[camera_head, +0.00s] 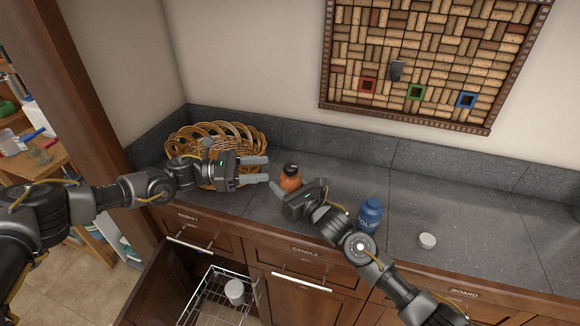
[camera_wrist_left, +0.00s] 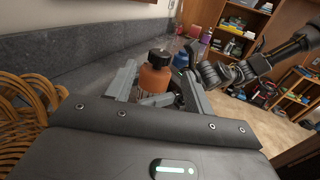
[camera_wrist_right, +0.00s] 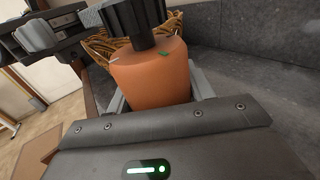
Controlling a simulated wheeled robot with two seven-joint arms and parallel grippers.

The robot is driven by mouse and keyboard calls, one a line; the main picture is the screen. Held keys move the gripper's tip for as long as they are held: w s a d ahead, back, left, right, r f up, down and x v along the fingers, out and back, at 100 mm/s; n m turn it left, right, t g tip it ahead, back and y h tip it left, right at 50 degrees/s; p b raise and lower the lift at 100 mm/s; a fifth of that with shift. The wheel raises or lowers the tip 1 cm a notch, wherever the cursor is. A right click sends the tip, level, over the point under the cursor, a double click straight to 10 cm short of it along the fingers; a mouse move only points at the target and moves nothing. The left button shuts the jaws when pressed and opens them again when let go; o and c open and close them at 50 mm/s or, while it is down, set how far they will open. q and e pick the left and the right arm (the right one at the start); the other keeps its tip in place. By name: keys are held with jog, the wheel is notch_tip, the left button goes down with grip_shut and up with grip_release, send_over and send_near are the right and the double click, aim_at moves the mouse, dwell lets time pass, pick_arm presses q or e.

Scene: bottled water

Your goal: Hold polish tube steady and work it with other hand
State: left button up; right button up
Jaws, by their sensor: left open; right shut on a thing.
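An orange bottle (camera_head: 290,183) with a black cap stands upright on the grey counter, in front of the wall. My right gripper (camera_head: 279,190) is shut on its body; the bottle fills the right wrist view (camera_wrist_right: 150,75) between the fingers. My left gripper (camera_head: 263,170) is open and level, just left of the orange bottle. In the left wrist view the bottle (camera_wrist_left: 155,79) shows ahead, between the open fingers. A blue bottle (camera_head: 370,215), with lettering that seems to read POLISH, stands on the counter right of my right gripper.
A wicker basket (camera_head: 215,133) stands behind my left gripper. A small white round lid or cup (camera_head: 428,241) lies on the counter at right. A cabinet below is open, with a wire rack (camera_head: 215,295). The counter's far right is clear.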

aim_at(291, 166)
pick_arm(q)
jog(key=d, duration=0.8)
jog(key=shift+w+d, duration=0.35)
jog(key=shift+w, duration=0.05)
jog(key=c, duration=0.9)
jog(key=shift+c, duration=0.2)
